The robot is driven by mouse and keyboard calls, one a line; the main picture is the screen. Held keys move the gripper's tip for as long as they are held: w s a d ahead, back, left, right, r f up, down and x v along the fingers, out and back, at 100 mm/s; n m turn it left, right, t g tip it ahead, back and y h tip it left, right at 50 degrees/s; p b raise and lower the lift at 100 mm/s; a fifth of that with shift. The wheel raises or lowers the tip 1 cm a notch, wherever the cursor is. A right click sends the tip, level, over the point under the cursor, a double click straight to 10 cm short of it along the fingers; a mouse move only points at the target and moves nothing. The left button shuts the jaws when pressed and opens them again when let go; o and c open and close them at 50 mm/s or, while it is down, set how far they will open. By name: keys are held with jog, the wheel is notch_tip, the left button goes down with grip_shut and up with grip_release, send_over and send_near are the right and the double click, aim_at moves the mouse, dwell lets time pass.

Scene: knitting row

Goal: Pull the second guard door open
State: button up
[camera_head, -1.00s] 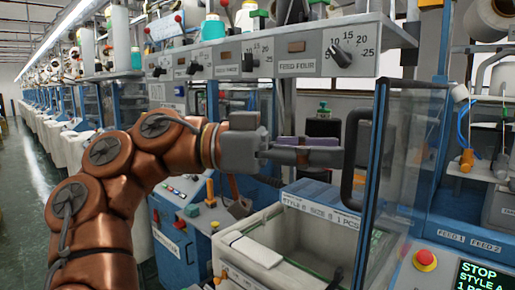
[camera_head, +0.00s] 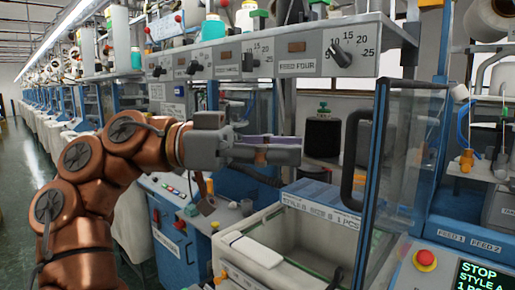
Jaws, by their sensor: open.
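A clear guard door (camera_head: 412,150) with a blue frame edge stands at the right of the head view, seen at a steep angle. It juts out from the machine toward me beside the bin. Its black loop handle (camera_head: 348,165) is on the left side of the blue edge. My gripper (camera_head: 300,151) points right, level with the upper part of the handle. It is open and empty, with a visible gap between its tips and the handle. I cannot tell from this view which door counts as the second.
A grey-white bin (camera_head: 300,245) with a style label sits below my gripper. A control panel with knobs (camera_head: 340,52) hangs above. A red stop button (camera_head: 425,260) and a screen (camera_head: 485,275) are at lower right. A clear aisle (camera_head: 35,190) runs along the left.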

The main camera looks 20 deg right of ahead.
jog(key=shift+v, duration=1.6)
jog(key=shift+w, duration=0.1)
